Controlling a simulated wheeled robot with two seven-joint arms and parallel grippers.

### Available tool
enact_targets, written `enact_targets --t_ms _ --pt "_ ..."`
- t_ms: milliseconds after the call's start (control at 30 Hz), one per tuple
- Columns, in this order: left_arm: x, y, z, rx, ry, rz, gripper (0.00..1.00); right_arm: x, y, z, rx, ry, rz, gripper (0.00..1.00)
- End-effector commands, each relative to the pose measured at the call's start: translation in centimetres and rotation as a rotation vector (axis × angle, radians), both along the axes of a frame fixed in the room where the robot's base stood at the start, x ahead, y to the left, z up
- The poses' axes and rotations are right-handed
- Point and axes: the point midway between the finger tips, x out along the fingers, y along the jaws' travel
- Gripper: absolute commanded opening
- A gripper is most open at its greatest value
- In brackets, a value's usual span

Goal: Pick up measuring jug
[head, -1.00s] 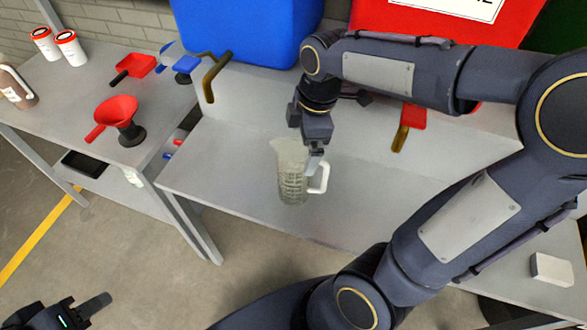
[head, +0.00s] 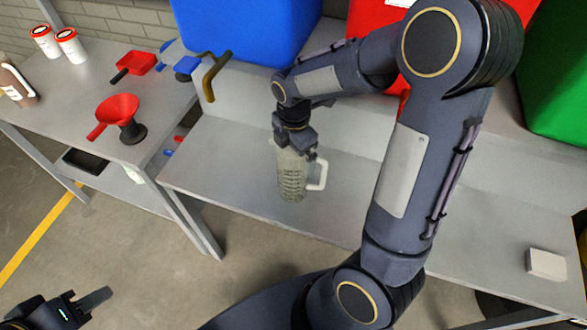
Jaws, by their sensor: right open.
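The measuring jug (head: 291,181) is clear with a white handle on its right side. It stands upright on the grey bench (head: 235,170) near the middle of the head view. My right gripper (head: 300,152) points down at the top of the jug, with its fingers at the rim. It is open, and I cannot tell whether a finger is inside the jug or touching it. The gripper hides part of the jug's rim. My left gripper (head: 85,303) is low at the left, over the floor and away from the bench, with its fingers apart.
A red funnel (head: 118,110) and red-lidded tubs (head: 70,46) are on the left table. A white box (head: 546,264) lies at the bench's right. Bench around the jug is clear.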

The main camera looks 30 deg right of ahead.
Motion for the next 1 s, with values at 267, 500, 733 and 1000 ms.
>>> enact_targets --t_ms 267,500,733,1000 --pt "0.0 0.0 0.0 0.000 0.000 0.000 0.36 0.0 0.0 0.0 0.000 0.000 -0.001 0.82" --pt "0.0 0.0 0.0 0.000 0.000 0.000 0.36 0.0 0.0 0.0 0.000 0.000 -0.001 0.50" --pt "0.0 0.0 0.0 0.000 0.000 0.000 0.36 0.0 0.0 0.1 0.000 0.000 -0.001 0.38" --pt "0.0 0.0 -0.2 0.000 0.000 0.000 0.36 0.1 0.0 2.3 0.001 -0.006 -0.002 0.38"
